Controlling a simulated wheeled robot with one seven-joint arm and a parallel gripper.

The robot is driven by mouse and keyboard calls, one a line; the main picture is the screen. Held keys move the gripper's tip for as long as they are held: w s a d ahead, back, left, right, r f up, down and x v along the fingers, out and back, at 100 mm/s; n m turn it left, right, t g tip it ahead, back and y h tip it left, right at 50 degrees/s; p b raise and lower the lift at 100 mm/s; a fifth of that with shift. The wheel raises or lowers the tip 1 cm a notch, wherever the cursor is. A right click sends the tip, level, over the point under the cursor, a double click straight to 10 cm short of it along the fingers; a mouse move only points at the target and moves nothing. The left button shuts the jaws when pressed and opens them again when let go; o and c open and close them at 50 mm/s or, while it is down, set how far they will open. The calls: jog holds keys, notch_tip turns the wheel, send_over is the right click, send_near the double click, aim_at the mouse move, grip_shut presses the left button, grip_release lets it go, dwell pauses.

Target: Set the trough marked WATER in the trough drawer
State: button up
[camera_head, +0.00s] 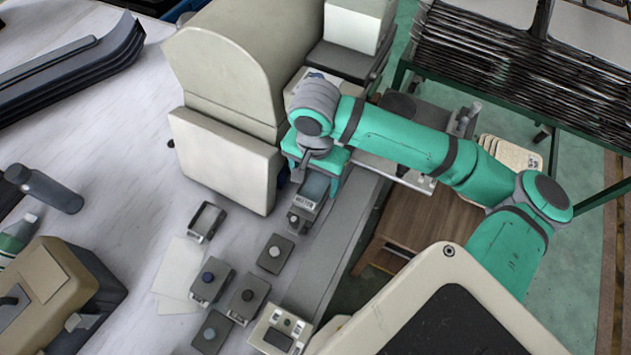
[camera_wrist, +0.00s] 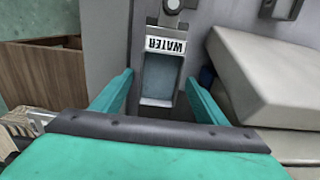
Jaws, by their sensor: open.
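The trough marked WATER (camera_wrist: 162,85) is a small grey open-topped box with a white label and a grey tab at its far end. In the wrist view it lies between the two teal fingers of my gripper (camera_wrist: 159,82), which is open, with a gap on each side. I cannot tell which part is the trough drawer.
A large cream machine (camera_head: 222,160) stands close to the left of my gripper. Several small grey blocks with knobs (camera_head: 212,283) and an empty grey frame (camera_head: 206,222) lie nearer on the table. A wooden cabinet (camera_head: 425,222) is at the right.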

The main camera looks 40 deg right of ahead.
aim_at(315, 189)
notch_tip(315, 189, up, 10)
jog(key=shift+r, duration=0.25)
jog(key=shift+w, duration=0.1)
dwell(0.5)
